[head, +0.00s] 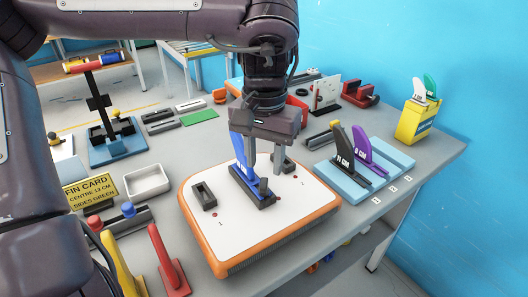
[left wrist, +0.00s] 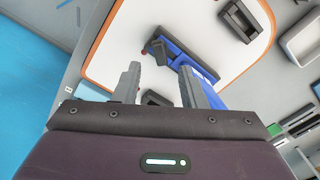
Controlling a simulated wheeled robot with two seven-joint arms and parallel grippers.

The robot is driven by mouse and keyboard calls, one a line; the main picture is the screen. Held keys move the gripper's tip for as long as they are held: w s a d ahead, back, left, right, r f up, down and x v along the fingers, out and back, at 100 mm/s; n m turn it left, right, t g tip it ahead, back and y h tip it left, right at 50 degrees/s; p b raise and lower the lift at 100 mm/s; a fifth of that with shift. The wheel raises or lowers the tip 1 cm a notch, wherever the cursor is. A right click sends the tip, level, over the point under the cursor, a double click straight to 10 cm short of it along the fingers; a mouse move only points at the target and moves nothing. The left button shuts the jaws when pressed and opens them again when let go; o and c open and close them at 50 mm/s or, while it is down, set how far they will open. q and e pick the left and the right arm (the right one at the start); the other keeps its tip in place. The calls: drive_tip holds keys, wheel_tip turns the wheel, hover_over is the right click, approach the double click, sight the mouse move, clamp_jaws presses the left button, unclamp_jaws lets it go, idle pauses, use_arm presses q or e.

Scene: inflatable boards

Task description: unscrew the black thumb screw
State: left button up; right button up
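My left gripper (head: 265,163) hangs over the white board (head: 233,238) with its fingers apart. It also shows open and empty in the left wrist view (left wrist: 160,78). A blue fin (head: 239,150) stands in a dark grey middle fin box (head: 247,187); the fin also shows in the left wrist view (left wrist: 192,60). A small dark piece (left wrist: 155,48) at the end of that box may be the black thumb screw; I cannot tell clearly. It lies beyond the fingertips, apart from them. My right gripper is in neither view.
A side fin box (head: 203,197) sits left of the fin. A light blue rack (head: 358,178) holds a black fin (head: 343,150) and a purple fin (head: 366,150). A white tray (head: 147,181) and a yellow sign (head: 90,192) stand left. A yellow bin (head: 415,122) stands right.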

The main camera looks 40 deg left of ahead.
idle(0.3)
use_arm(q)
drive_tip(key=shift+r+m+p, duration=0.1)
drive_tip(key=shift+m+p, duration=0.35)
drive_tip(key=shift+m, duration=1.65)
drive_tip(key=m+p, duration=0.1)
drive_tip(key=m, duration=0.2)
drive_tip(key=shift+d+p, duration=0.1)
drive_tip(key=shift+p, duration=0.2)
drive_tip(key=shift+m, duration=0.5)
